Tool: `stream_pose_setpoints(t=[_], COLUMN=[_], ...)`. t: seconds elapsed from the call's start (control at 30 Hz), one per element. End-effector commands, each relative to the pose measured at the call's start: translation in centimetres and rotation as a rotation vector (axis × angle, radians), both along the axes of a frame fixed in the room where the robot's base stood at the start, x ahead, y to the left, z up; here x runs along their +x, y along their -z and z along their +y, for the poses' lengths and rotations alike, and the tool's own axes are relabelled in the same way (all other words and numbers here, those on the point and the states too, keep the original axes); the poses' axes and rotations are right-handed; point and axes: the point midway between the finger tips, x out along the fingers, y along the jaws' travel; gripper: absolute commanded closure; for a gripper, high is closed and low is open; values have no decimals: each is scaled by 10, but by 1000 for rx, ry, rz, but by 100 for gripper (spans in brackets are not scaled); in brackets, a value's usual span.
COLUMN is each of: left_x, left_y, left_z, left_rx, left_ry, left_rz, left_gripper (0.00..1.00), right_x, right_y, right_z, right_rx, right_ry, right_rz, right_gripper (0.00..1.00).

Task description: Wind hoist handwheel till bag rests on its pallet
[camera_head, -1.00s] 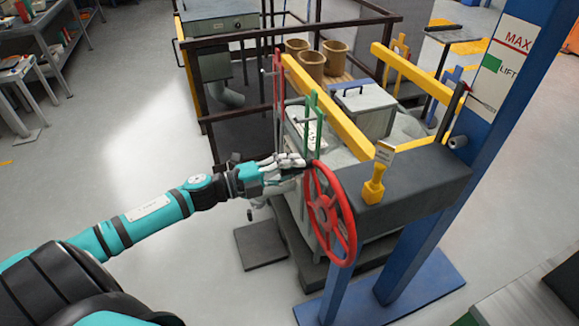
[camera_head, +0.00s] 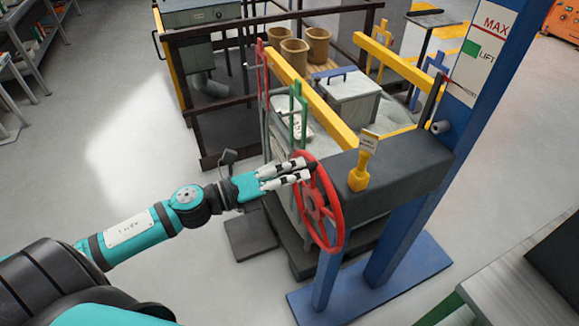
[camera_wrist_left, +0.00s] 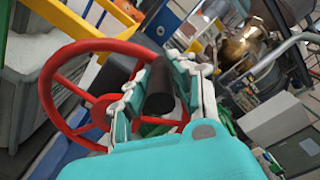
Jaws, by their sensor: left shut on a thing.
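The red handwheel (camera_head: 333,246) stands upright at the near end of the dark hoist beam (camera_head: 405,172). My left gripper (camera_head: 306,172) is at its upper rim. In the left wrist view, the gripper's fingers (camera_wrist_left: 160,88) are closed around the wheel's black handle (camera_wrist_left: 159,101), and the red rim (camera_wrist_left: 47,92) shows to the left. A pale grey bulk that looks like the bag (camera_head: 341,133) hangs or stands under the yellow beams, largely hidden. A dark base, perhaps the pallet (camera_head: 306,264), lies below it; any contact is hidden. My right gripper is not in view.
A blue post (camera_head: 467,128) carries a MAX/LIFT scale (camera_head: 487,52) with a green mark. A yellow fitting (camera_head: 358,178) sits on the beam. Dark railings (camera_head: 215,95) and brown pots (camera_head: 293,52) stand behind.

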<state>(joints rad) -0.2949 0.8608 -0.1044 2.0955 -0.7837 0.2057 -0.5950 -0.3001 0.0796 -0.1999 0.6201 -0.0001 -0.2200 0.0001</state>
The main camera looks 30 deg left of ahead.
Motion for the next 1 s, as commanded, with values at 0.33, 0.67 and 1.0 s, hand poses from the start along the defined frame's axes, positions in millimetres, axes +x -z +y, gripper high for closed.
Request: stream_pose_setpoints(t=[0.33,0.67,1.0], left_x=[-5,-5,-5], left_y=[0,1,1], left_z=[-7,-7,-6], left_rx=[25,24,25], left_ry=[9,11,9], left_rz=[-21,-17,-18], left_gripper=[100,70,54], right_x=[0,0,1], right_y=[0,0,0], right_z=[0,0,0], right_rx=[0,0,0], right_ry=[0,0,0], right_rz=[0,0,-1], right_gripper=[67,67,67])
